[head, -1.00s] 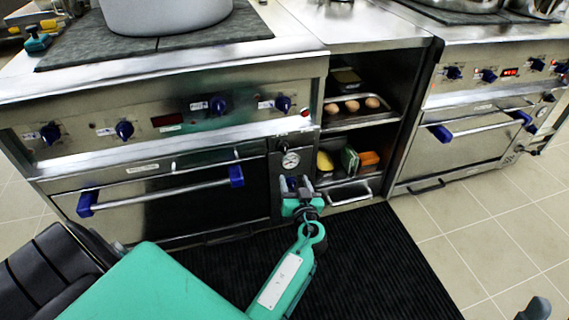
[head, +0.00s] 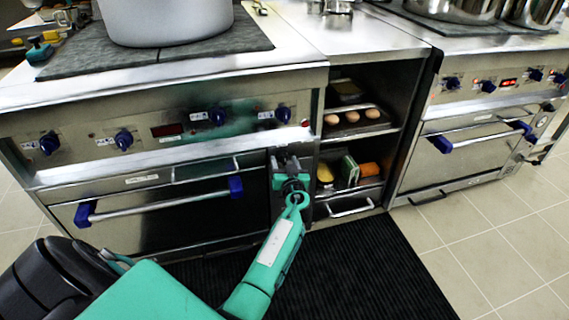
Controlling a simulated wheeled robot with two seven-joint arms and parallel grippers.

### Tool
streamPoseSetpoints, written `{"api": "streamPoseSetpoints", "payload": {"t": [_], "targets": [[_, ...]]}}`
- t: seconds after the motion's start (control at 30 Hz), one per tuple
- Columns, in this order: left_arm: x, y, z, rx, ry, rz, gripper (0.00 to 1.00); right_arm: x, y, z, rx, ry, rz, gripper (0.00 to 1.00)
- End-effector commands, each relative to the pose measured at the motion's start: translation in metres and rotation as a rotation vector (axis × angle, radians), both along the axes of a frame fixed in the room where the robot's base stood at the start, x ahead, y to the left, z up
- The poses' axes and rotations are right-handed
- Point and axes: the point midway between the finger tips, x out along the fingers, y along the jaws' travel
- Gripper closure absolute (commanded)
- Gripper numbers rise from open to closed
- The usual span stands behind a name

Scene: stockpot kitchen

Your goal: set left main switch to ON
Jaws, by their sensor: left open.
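The left stove's control front (head: 180,125) carries several blue knobs and a dark display. At its right end is a narrow dark panel (head: 275,205) beside the oven door. My left gripper (head: 286,160) is open in front of the upper part of this panel, at the end of my green arm. I cannot tell whether it touches the panel. The gripper covers the round gauge and most of the panel, so I cannot make out the left main switch or its position. My right gripper is not in view.
The oven door handle (head: 160,203) with blue ends juts out left of the gripper. To the right, open shelves hold eggs (head: 352,117) and several food items. A large pot (head: 165,20) stands on the left stove. A black mat (head: 375,265) covers the floor in front.

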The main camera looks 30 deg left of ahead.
Motion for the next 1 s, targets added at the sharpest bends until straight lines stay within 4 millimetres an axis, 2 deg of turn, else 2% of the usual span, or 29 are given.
{"api": "streamPoseSetpoints", "payload": {"t": [0.27,0.5,0.77,1.0], "targets": [[0.0010,0.0012,0.0000,0.000,0.000,0.000,0.45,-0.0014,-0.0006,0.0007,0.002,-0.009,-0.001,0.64],[0.0010,0.0010,0.0000,0.000,0.000,-0.001,0.90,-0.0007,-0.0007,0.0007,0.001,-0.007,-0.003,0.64],[0.0009,0.0008,-0.0001,0.013,0.015,-0.001,0.90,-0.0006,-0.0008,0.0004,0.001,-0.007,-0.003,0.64],[0.0010,0.0006,0.0000,0.082,0.094,-0.003,0.90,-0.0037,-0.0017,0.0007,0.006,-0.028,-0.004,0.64]]}}
